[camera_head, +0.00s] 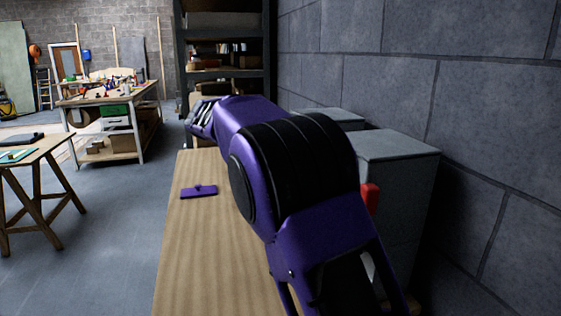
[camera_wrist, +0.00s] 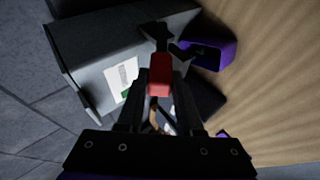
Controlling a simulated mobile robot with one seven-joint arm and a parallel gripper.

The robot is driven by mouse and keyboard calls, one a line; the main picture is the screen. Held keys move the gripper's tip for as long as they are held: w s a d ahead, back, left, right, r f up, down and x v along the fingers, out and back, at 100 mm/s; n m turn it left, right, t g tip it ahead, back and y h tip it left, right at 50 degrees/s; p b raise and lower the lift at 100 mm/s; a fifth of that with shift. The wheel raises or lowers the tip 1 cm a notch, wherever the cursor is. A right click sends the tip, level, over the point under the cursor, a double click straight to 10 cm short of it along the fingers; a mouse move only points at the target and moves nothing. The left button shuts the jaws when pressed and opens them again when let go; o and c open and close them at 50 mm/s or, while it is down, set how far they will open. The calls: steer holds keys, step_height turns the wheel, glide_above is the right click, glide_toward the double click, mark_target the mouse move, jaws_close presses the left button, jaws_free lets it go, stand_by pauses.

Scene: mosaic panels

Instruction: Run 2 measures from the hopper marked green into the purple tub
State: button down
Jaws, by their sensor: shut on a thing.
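A grey hopper (camera_wrist: 90,60) with a white label and a green mark (camera_wrist: 126,95) fills the left of the wrist view. My gripper (camera_wrist: 161,88) is shut on a red handle (camera_wrist: 160,72) in front of this hopper. A purple tub (camera_wrist: 208,53) stands on the wooden top beside the hopper's dark lower parts. Its inside is dark, so I cannot tell what it holds.
A second grey box (camera_head: 335,116) stands behind the near one, along the block wall. A flat purple piece with a small knob (camera_head: 198,192) lies on the wooden bench (camera_head: 185,260). The bench's left part is otherwise clear.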

steer(key=shift+a+f+h+b, duration=0.45)
steer(key=shift+f+h+b, duration=0.05)
steer(key=shift+f, duration=0.1)
steer(key=shift+t, duration=0.3)
steer(key=c, duration=0.6)
jaws_free()
steer(key=shift+f, duration=0.1)
steer(key=shift+o, duration=0.2)
steer(key=shift+s+a, duration=0.1)
steer(key=p+v, duration=0.1)
steer(key=v, duration=1.6)
steer(key=shift+a+p, duration=0.2)
steer(key=shift+p, duration=0.15)
steer(key=shift+s+d, duration=0.1)
